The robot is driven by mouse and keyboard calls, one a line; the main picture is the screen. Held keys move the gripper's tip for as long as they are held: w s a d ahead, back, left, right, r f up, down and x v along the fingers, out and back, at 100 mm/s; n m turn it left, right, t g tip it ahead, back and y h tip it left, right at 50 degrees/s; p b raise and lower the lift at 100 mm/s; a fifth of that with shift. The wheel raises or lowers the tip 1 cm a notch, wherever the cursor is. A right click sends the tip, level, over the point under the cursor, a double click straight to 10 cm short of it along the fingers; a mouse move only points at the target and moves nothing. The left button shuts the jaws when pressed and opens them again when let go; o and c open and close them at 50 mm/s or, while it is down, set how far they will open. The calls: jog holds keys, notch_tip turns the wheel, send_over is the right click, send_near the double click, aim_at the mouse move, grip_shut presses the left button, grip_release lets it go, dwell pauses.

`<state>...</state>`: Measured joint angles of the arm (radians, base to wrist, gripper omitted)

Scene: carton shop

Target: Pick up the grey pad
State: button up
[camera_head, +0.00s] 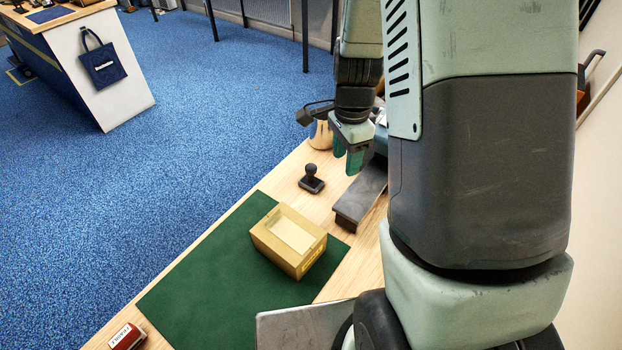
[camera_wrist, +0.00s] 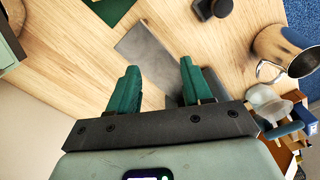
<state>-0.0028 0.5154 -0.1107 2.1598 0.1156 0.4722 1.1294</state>
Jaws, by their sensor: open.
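The grey pad (camera_head: 361,196) is a long, flat, dark grey block on the wooden bench, to the right of the stamp. In the wrist view it is a grey rectangle (camera_wrist: 146,45) that runs from beyond the fingertips back between the fingers; its near end is partly hidden by my gripper. My gripper (camera_head: 348,158) has green fingers and hangs above the bench near the pad's far end. In the wrist view my gripper (camera_wrist: 159,68) is open, its fingers apart on either side of the pad. Nothing is held, and the exact height above the pad is unclear.
A black stamp (camera_head: 312,180) stands left of the pad. A cardboard carton (camera_head: 289,242) sits on a green mat (camera_head: 200,300). A metal jug (camera_wrist: 270,45) stands beyond the fingers at the right in the wrist view. A red stamp block (camera_head: 126,337) lies at the near left.

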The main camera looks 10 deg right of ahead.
jog(key=shift+o, duration=1)
jog(key=n, duration=0.2)
send_over(311, 166)
jog(key=f, duration=0.4)
jog(key=shift+d+f, duration=0.25)
jog(key=shift+f, duration=0.1)
notch_tip(311, 166, down, 5)
jog(key=shift+w+a+r, duration=0.1)
jog(key=shift+a, duration=0.05)
jog(key=shift+a+f, duration=0.1)
jog(key=shift+f, duration=2.9)
jog(key=shift+c, duration=0.4)
jog(key=c, duration=1.1)
jog(key=shift+o, duration=0.2)
